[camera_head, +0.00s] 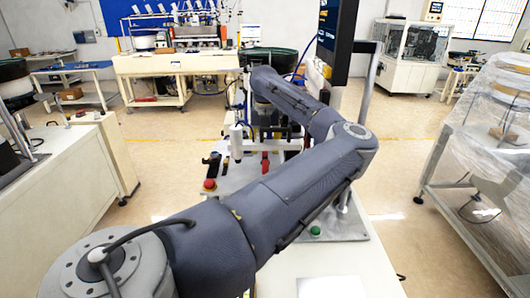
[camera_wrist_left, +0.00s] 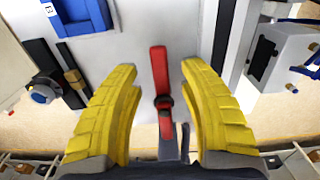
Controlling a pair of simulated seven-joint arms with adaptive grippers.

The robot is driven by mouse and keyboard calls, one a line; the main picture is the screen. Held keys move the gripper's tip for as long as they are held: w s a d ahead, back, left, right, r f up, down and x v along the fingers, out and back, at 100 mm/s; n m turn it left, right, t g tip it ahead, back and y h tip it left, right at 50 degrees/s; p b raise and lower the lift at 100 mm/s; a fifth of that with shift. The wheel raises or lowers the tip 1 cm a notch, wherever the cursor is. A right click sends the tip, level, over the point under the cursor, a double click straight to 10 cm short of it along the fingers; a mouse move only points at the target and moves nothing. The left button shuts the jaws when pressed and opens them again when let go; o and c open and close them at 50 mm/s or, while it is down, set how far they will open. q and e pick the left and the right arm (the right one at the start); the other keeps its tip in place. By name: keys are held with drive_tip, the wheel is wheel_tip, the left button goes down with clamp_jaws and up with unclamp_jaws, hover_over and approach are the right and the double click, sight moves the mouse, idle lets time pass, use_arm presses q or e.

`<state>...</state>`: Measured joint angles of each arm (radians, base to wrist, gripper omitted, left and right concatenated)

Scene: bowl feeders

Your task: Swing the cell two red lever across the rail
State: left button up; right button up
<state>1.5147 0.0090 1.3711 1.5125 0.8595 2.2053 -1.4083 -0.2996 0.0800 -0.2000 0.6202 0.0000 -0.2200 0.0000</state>
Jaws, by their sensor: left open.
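The red lever (camera_wrist_left: 159,78) shows in the wrist view as a long red bar on a dark round pivot, standing along the picture on a pale plate. It lies between the two yellow fingers of my left gripper (camera_wrist_left: 158,68), which are wide apart with clear gaps on both sides. The lever also shows in the head view (camera_head: 265,163), small, below the end of my left arm. How far the fingers are above the plate I cannot tell. The rail I cannot make out with certainty. My right gripper is not in view.
A blue block (camera_wrist_left: 82,14) and a black bar with a round knob (camera_wrist_left: 42,95) lie left of the lever. A grey metal block (camera_wrist_left: 280,55) stands to its right. In the head view a red button (camera_head: 209,184) and a green button (camera_head: 315,231) flank the fixture.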

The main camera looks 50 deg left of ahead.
use_arm(q)
drive_tip(key=shift+f, duration=1.3)
drive_tip(key=shift+c, duration=0.5)
clamp_jaws()
